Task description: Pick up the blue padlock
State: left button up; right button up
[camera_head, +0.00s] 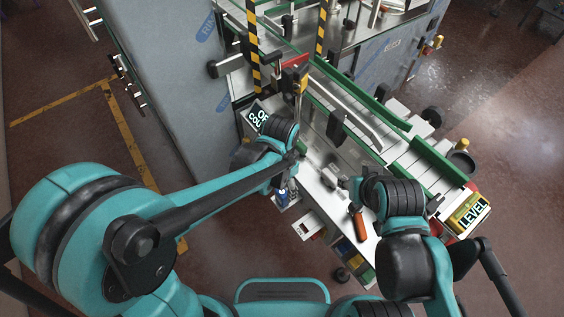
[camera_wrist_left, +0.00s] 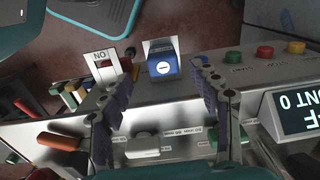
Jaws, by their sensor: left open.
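The blue padlock (camera_wrist_left: 163,68), with a white round face marked by a dark slot, shows in the left wrist view at the edge of a grey metal ledge. A small blue patch in the head view (camera_head: 282,198), below my left gripper, appears to be the same padlock. My left gripper (camera_wrist_left: 164,80) is open, its two dark padded fingers on either side of the padlock in the picture; contact cannot be told. In the head view the left gripper (camera_head: 285,183) is small and partly hidden by its wrist. My right gripper (camera_head: 350,184) hovers over the ledge, fingers unclear.
A white card marked "NO" (camera_wrist_left: 105,64) stands left of the padlock. Green, yellow and red buttons (camera_wrist_left: 265,52) and a display (camera_wrist_left: 300,112) are at the right. An orange handle (camera_head: 360,226) lies on the ledge. The conveyor's green rail (camera_head: 435,162) runs behind.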

aim_at(282, 192)
pick_arm(q)
jog(key=shift+w+d+f, duration=0.3)
jog(key=shift+d+f, duration=0.15)
jog(key=shift+f, duration=0.1)
jog(key=f+b, duration=0.1)
jog(key=f, duration=0.1)
jog(key=f+b, duration=0.1)
jog(key=f, duration=0.1)
jog(key=f+b, duration=0.1)
jog(key=f, duration=0.2)
jog(key=shift+a, duration=0.4)
jog(key=shift+r, duration=0.1)
jog(key=c, duration=1.3)
pick_arm(e)
jog(key=shift+w+f, duration=0.2)
jog(key=shift+f, duration=0.9)
pick_arm(q)
jog(key=shift+c, duration=0.2)
